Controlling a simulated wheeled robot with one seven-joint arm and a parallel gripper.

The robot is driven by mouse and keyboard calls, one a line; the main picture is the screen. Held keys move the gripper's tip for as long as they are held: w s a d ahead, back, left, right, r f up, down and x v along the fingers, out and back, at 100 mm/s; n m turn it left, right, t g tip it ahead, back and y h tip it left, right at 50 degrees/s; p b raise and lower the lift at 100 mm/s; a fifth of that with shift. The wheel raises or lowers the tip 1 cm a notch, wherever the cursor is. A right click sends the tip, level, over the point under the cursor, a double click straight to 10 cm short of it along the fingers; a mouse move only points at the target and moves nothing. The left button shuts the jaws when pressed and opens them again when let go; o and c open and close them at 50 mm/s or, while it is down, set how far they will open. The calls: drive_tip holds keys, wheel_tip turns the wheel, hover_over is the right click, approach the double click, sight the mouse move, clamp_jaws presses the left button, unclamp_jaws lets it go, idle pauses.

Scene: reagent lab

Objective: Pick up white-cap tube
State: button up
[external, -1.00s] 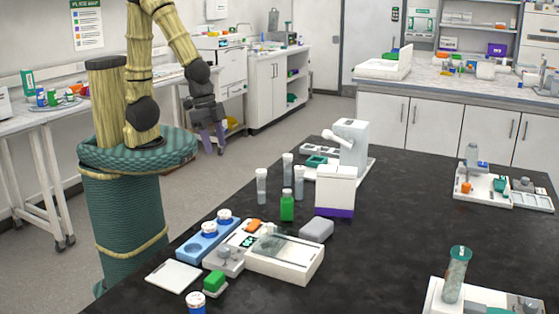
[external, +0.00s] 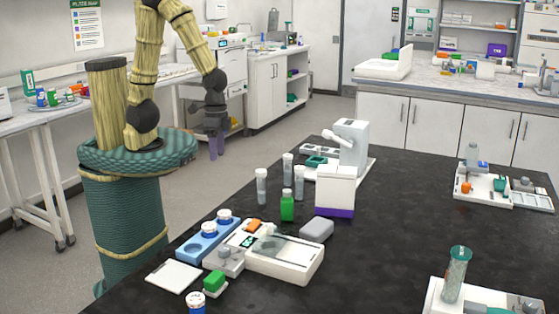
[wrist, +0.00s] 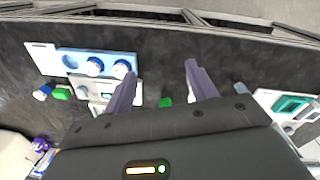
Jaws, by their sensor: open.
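Three clear tubes with pale caps stand upright on the black bench in the external view: a left one (external: 261,187), a back one (external: 287,168) and a right one (external: 299,182). Which one is the white-cap tube I cannot tell for sure. My gripper (external: 216,147) hangs fingers down, left of the tubes and apart from them, off the bench's left edge. In the wrist view my gripper (wrist: 160,70) is open, with nothing between its two purple fingers. I cannot make out the tubes clearly there.
A green bottle (external: 287,206) stands close in front of the tubes. A blue holder (external: 192,247) with white-lidded jars, a balance (external: 284,262) and a grey block (external: 316,229) are nearer. A white box with a purple base (external: 335,191) stands to the right.

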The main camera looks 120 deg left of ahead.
drive_tip(key=s+a+f+n+g+h+b, duration=0.1)
drive_tip(key=s+a+f+n+g+h, duration=0.1)
drive_tip(key=a+f+n+h, duration=0.35)
drive_tip(key=n+t+h+b, duration=0.3)
drive_tip(key=n+t+h, duration=0.3)
drive_tip(key=n+t, duration=1.1)
approach(258, 170)
drive_tip(key=a, duration=0.1)
drive_tip(key=s+a+n+g, duration=0.1)
drive_tip(key=a, duration=0.1)
drive_tip(key=s+a+g, duration=0.1)
drive_tip(key=shift+s+a+n, duration=0.15)
drive_tip(key=shift+a+n, duration=0.1)
drive_tip(key=p+x, duration=0.1)
drive_tip(key=x, duration=1.1)
drive_tip(key=shift+d+p, duration=0.15)
drive_tip(key=shift+p, duration=0.2)
